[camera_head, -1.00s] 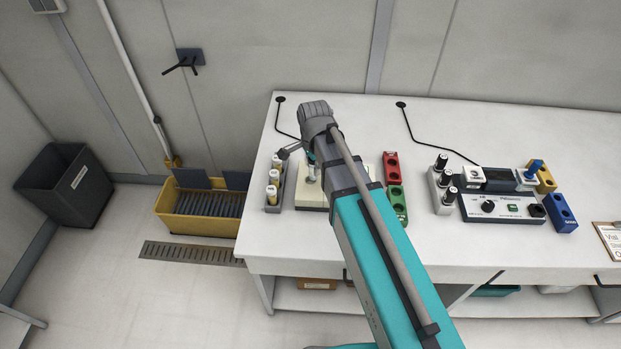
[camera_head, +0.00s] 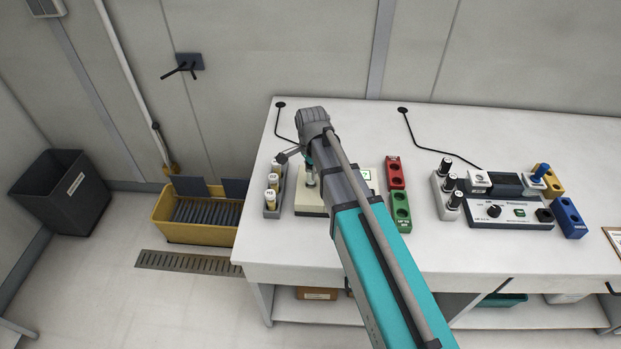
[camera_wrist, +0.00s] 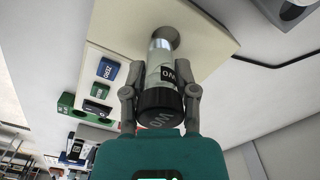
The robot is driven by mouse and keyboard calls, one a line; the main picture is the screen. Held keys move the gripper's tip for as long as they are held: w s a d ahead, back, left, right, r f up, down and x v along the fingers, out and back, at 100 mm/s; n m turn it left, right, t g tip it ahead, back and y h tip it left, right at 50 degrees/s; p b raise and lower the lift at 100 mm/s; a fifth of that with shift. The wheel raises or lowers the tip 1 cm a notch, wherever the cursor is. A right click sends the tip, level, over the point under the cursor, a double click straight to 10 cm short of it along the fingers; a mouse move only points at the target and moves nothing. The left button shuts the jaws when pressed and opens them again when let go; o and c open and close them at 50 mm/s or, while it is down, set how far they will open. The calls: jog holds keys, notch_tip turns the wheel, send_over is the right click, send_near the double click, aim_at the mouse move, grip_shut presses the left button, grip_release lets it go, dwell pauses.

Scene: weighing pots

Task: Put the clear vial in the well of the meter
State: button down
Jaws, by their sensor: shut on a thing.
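The clear vial (camera_wrist: 157,68), with a black cap lettered in white, is held in my gripper (camera_wrist: 160,92), whose two fingers are shut on it from both sides. In the wrist view its far end meets the round dark well (camera_wrist: 166,38) of the cream meter (camera_wrist: 208,60). I cannot tell how deep the end sits. In the head view the meter (camera_head: 309,205) is partly hidden under my arm. Blue (camera_wrist: 108,69) and dark buttons show on the meter's face in the wrist view.
A grey rack (camera_head: 271,213) of several white-capped vials stands just left of the meter. Red (camera_head: 394,170) and green (camera_head: 401,212) blocks with holes stand to its right. Further right is a grey instrument (camera_head: 508,212) with blue and yellow blocks.

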jog(key=shift+w+a+f+b, duration=0.1)
jog(key=shift+w+f+b, duration=0.35)
jog(key=shift+f+b, duration=0.15)
jog(key=shift+s+f+b, duration=0.1)
jog(key=shift+f+b, duration=1.2)
jog(key=shift+f, duration=0.05)
jog(key=shift+f, duration=0.15)
jog(key=shift+c, duration=2)
grip_release()
notch_tip(320, 180, up, 12)
jog(key=p, duration=1.2)
jog(key=shift+r, duration=0.2)
